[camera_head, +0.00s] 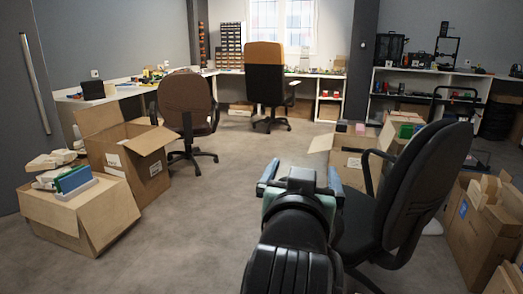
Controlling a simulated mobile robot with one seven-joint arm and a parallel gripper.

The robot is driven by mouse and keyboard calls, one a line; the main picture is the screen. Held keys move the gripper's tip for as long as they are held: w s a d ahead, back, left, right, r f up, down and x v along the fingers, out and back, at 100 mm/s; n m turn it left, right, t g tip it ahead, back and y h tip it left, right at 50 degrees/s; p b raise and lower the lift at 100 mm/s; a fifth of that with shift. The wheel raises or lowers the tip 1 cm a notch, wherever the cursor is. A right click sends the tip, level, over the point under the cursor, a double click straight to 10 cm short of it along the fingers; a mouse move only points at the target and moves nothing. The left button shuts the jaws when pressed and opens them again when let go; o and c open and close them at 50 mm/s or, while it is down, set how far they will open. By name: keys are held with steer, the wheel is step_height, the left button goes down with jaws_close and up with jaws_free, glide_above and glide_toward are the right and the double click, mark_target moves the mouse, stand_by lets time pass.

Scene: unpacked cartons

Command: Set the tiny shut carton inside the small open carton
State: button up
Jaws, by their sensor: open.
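Several cartons are in view, and I cannot tell for sure which are the task's two. An open brown carton (127,160) with raised flaps stands on the floor at the left. Another open carton (347,162) stands right of centre, partly hidden by a chair. I cannot make out a tiny shut carton with certainty. My gripper (302,174) is in the lower middle, reaching forward over the floor. Its two bluish fingers are apart with nothing seen between them, and it is clear of every carton.
A low carton (75,222) with white and blue-green items on top is at the lower left. A black office chair (418,190) stands close at my right. Opened cartons (480,235) crowd the right edge. Two more chairs stand farther back. The carpet (215,205) left of my arm is free.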

steer(key=s+a+r+n+t+y, duration=0.1)
steer(key=s+a+r+t, duration=0.2)
steer(key=s+r+t, duration=0.2)
steer(key=s+a+r+n+t+y, duration=0.2)
steer(key=s+r+t, duration=0.3)
steer(key=s+r, duration=0.7)
step_height(320, 180, up, 5)
steer(key=shift+s+a+t, duration=0.3)
steer(key=shift+a+t, duration=0.1)
steer(key=shift+a, duration=0.3)
step_height(320, 180, up, 32)
steer(key=p, duration=3.2)
steer(key=shift+r, duration=0.2)
